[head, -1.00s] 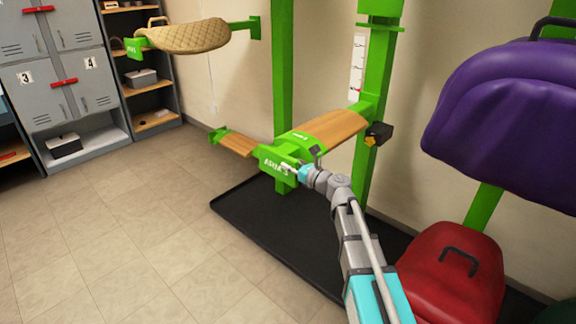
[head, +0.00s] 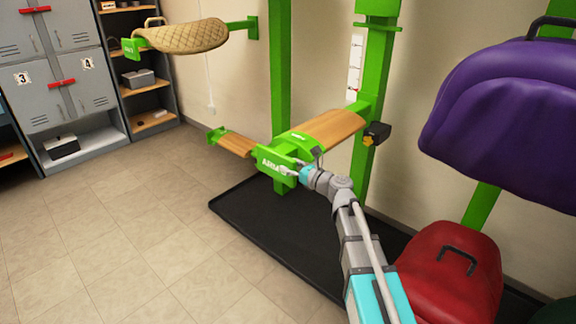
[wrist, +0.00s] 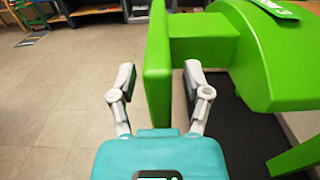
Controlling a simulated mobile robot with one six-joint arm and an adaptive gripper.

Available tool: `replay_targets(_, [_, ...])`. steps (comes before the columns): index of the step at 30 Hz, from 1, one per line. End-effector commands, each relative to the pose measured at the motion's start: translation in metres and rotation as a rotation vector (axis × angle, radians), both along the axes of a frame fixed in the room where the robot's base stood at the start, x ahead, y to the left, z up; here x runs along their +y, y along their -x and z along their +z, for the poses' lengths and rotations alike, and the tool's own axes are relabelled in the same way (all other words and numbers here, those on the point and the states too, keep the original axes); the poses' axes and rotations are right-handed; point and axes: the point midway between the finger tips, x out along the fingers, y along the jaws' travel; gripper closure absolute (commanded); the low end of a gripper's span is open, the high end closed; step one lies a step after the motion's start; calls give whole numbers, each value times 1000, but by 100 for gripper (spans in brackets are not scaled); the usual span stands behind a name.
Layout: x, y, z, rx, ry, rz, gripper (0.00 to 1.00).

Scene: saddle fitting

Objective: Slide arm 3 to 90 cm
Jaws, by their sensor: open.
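Arm 3 is a green saddle arm with a wooden top (head: 330,127), mounted low on a green post (head: 368,120) above a black mat. Its green front plate (head: 277,163) faces my gripper and carries white lettering. The plate also shows in the wrist view (wrist: 157,70), edge on. My gripper (wrist: 157,85) is open, with one finger on each side of the plate and visible gaps. In the head view my gripper (head: 290,170) is at the plate's right end, its fingers small.
A tan quilted pad (head: 186,37) rests on an upper arm at left. A purple saddle (head: 510,110) and a red one (head: 452,275) are at right. Grey lockers (head: 45,95) and shelves stand at back left. The black mat (head: 270,235) lies below; the tiled floor at left is clear.

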Motion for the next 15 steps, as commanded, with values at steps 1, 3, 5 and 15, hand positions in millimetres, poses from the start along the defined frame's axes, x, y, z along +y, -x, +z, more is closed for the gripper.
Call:
replay_targets(1, [-4,5,0,0,0,-1,37])
replay_targets(3, [-11,10,0,0,0,-2,37])
replay_targets(5, [-18,15,0,0,0,-2,37])
replay_targets(15, [-61,49,0,0,0,-3,37])
